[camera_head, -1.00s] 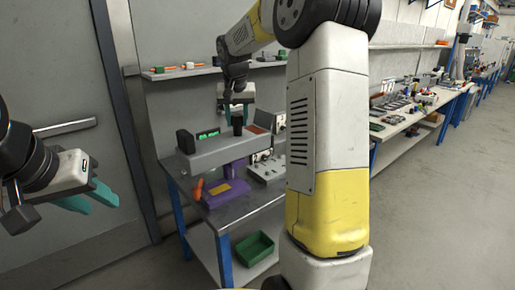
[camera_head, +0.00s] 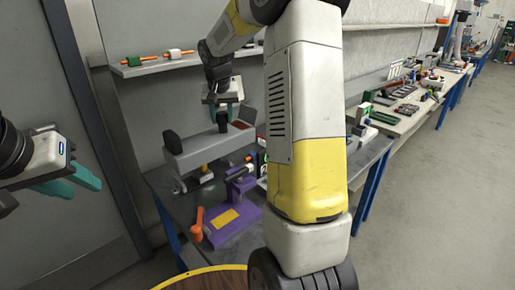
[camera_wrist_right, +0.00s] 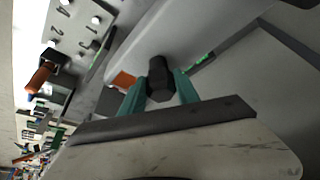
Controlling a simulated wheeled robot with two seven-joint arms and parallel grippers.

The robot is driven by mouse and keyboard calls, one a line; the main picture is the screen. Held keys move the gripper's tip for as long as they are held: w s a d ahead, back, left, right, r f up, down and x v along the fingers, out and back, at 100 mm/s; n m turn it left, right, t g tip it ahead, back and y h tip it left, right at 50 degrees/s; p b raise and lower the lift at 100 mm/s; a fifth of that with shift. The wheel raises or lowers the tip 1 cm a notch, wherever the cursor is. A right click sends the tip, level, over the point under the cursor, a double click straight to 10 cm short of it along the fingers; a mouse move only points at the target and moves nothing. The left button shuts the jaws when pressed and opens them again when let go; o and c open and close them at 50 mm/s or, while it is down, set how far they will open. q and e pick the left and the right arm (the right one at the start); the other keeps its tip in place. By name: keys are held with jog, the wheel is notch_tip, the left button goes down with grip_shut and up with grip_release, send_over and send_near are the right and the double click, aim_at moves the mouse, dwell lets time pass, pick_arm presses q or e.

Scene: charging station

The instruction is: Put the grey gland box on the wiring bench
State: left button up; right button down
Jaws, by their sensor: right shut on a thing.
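A long grey box (camera_head: 207,147) with a black knob (camera_head: 222,122) on top is over the near bench (camera_head: 258,236) in the head view; it looks like the gland box. My right gripper (camera_head: 223,113) is shut on the knob, from above. The right wrist view shows the teal fingers on either side of the black knob (camera_wrist_right: 160,80), with the grey box (camera_wrist_right: 190,22) behind. I cannot tell whether the box touches the bench. My left gripper (camera_head: 72,184) is open and empty at the left, away from the bench.
A purple fixture (camera_head: 232,222) with an orange handle (camera_head: 196,224) stands on the bench in front of the box. A shelf (camera_head: 165,65) hangs behind. A long bench (camera_head: 405,122) with many small parts runs at right. The floor (camera_head: 440,210) there is clear.

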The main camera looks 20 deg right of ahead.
notch_tip(320, 180, down, 18)
dwell(0.5)
jog(key=shift+w, duration=0.1)
jog(key=c, duration=0.9)
grip_release()
